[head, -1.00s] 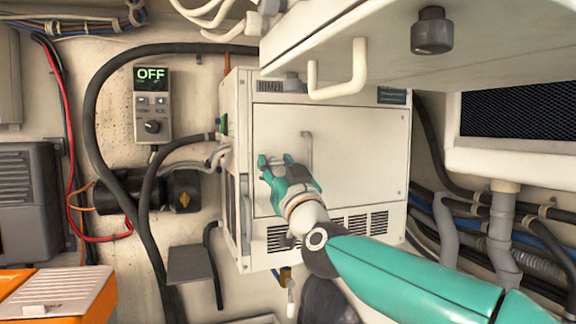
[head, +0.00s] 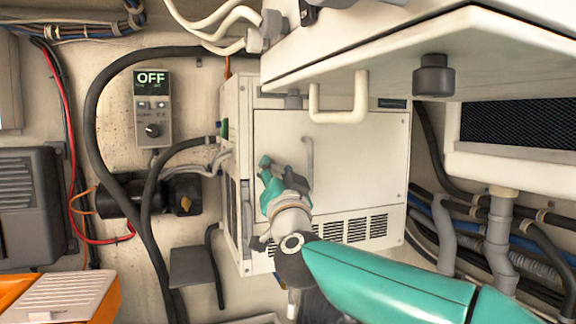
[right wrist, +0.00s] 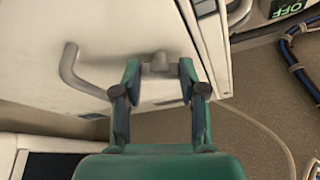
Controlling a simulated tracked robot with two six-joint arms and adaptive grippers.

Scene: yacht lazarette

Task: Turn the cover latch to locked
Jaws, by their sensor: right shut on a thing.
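The cover (head: 350,165) is a pale panel on the front of a white box, with a grey bar handle (head: 309,160). In the right wrist view the cover (right wrist: 130,25) shows close up, with the bar handle (right wrist: 78,78) to the left. The cover latch (right wrist: 158,64) is a small grey lever near the cover's edge. My right gripper (right wrist: 158,75) is shut on it, one finger on each side. In the head view my right gripper (head: 278,172) is in front of the cover's left part and hides the latch. My left gripper is out of view.
An overhead white cabinet with a loop handle (head: 340,108) and a dark knob (head: 433,76) hangs above my right arm. A control box (head: 152,105) reading OFF is on the left wall. Hoses, pipes (head: 500,240) and an orange case (head: 60,300) flank the box.

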